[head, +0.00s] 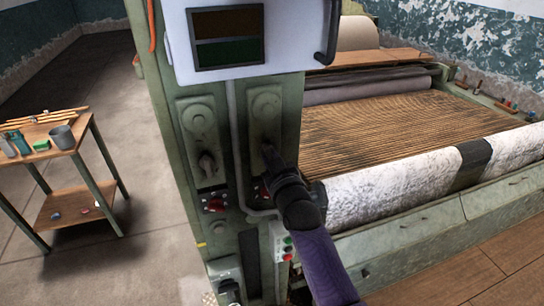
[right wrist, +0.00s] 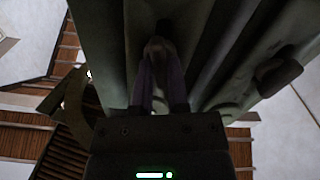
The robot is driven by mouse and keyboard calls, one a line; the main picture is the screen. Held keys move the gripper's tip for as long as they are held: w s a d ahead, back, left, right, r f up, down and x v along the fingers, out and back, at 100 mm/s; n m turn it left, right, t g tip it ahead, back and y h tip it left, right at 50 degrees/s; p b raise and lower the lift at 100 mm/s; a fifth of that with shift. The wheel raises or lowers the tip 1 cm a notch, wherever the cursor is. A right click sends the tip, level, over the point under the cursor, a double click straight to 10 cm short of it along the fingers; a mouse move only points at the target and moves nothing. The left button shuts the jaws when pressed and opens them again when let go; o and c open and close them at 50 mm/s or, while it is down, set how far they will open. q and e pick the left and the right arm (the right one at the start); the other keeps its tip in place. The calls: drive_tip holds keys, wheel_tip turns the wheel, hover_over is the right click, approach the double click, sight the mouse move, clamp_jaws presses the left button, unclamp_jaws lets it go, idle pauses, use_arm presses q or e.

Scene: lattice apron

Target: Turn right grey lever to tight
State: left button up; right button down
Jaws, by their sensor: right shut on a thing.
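The right grey lever (head: 267,149) is on the right-hand panel of the green machine column, below a round boss. My right gripper (head: 272,160) reaches it from below right and covers most of it. In the right wrist view, both fingers (right wrist: 159,75) are closed around the sides of the lever (right wrist: 158,48), whose dark end shows between them. A red marked plate (head: 261,190) below the lever is partly hidden by my gripper. Its marks are too small to read. My left gripper is not in view.
A similar left lever (head: 208,164) stands on the neighbouring panel, with its own red plate (head: 215,204). A white-framed screen box (head: 290,38) overhangs above. A wooden side table (head: 65,140) stands left.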

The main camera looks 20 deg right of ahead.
drive_tip(key=shift+m+p, duration=0.3)
drive_tip(key=shift+m, duration=1.2)
drive_tip(key=c, duration=0.6)
unclamp_jaws()
drive_tip(key=shift+s, duration=0.1)
drive_tip(key=s, duration=0.9)
drive_tip(key=shift+s+d, duration=0.15)
drive_tip(key=shift+s, duration=0.25)
drive_tip(key=shift+f, duration=0.15)
